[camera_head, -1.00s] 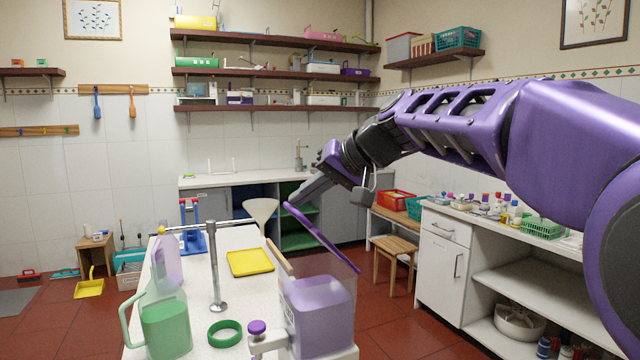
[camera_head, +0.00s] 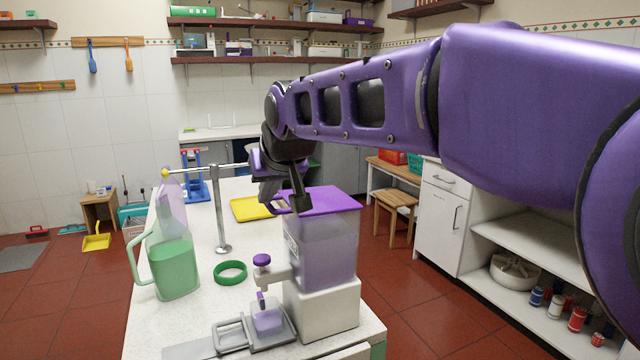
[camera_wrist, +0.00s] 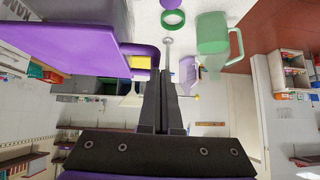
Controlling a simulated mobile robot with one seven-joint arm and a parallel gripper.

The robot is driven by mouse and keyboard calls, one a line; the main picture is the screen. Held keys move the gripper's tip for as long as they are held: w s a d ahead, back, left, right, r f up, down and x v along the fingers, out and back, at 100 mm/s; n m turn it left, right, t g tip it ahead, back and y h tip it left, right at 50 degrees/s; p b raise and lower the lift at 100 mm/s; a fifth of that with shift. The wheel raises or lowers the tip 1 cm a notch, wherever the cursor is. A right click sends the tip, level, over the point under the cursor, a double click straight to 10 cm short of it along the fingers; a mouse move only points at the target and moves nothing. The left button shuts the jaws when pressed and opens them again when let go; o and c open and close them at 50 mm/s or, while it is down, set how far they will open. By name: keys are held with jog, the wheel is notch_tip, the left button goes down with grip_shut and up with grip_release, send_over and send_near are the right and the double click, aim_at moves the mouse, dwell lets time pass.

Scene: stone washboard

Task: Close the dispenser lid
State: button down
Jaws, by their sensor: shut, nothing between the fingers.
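The dispenser (camera_head: 322,250) is a translucent purple tank on a white base, at the front right of the white counter. Its purple lid (camera_head: 325,199) lies about flat across the top of the tank; I cannot tell whether it is fully seated. In the wrist view the lid (camera_wrist: 75,45) fills the upper left. My gripper (camera_head: 301,203) is shut and empty, pointing down at the lid's left part in the head view. I cannot tell whether the fingertips touch it. The shut fingers also show in the wrist view (camera_wrist: 166,75), beside the lid's edge.
A green jug (camera_head: 172,262), a green ring (camera_head: 230,272), a metal tap post (camera_head: 219,215) and a yellow tray (camera_head: 250,208) stand left of the dispenser. A grey tray (camera_head: 240,332) with a small purple block is in front. A wooden stool (camera_head: 394,205) stands right.

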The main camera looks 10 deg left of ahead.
jog(key=shift+f, duration=0.6)
